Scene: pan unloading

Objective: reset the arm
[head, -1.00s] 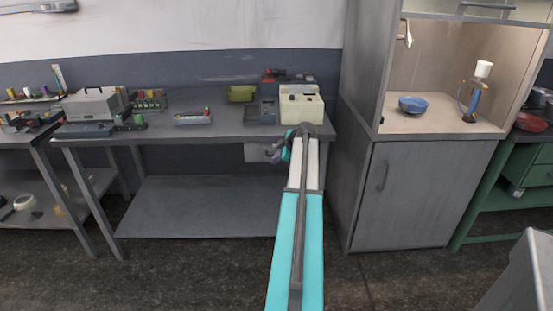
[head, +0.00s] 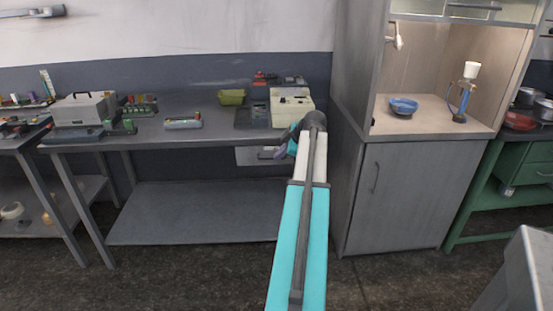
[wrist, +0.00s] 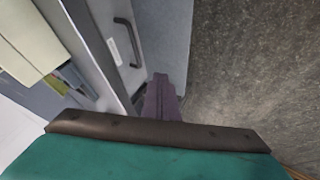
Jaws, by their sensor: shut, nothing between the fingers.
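My arm reaches forward from the bottom middle of the head view, in front of the workbench (head: 190,131) and the cream box on it.
The cream box (head: 291,108) stands at the bench's right end. A grey cabinet (head: 390,195) stands right of my arm, with a blue bowl (head: 403,107) and a blue bottle-like item (head: 464,95) in its lit recess. Open floor (head: 210,277) lies in front.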

